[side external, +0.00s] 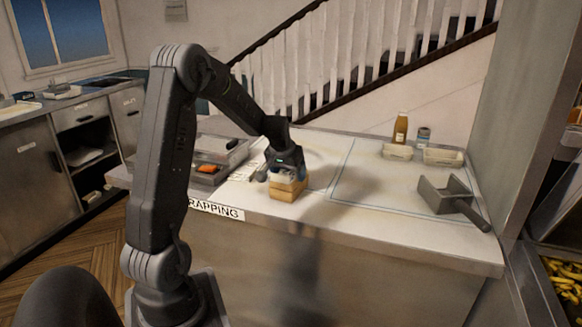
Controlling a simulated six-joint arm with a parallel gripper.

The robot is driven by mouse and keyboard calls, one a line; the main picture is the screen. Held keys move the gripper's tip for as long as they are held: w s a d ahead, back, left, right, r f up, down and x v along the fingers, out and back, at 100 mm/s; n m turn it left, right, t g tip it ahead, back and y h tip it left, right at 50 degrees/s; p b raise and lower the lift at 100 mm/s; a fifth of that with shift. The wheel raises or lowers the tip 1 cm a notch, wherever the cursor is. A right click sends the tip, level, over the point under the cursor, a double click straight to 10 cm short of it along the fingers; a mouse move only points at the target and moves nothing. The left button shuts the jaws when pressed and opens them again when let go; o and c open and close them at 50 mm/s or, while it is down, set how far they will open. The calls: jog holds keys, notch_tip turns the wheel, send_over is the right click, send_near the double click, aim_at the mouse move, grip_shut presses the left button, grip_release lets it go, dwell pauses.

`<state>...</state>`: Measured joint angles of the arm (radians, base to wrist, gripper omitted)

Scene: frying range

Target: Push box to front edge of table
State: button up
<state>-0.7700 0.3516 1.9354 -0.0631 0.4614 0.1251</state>
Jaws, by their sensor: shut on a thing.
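A small tan box (288,189) with a paler top stands upright on the white table (316,210), a little back from its front edge. My gripper (285,172) points down over the box and is shut on its upper part. The arm and the gripper body hide part of the box's top. I cannot tell how the far finger lies against it.
A grey tray (207,178) with an orange item stands left of the box. A metal scoop (447,196), two pale tubs (443,157), a brown bottle (400,129) and a jar (423,138) are at the right. The tabletop between box and scoop is clear.

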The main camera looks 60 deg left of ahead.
aim_at(286, 177)
jog(key=shift+s+d+f, duration=0.15)
jog(key=shift+s+d, duration=0.8)
jog(key=shift+d, duration=0.25)
jog(key=o, duration=0.9)
jog(key=shift+o, duration=0.2)
jog(key=v, duration=1.4)
jog(key=shift+a, duration=0.2)
jog(key=shift+w, duration=0.15)
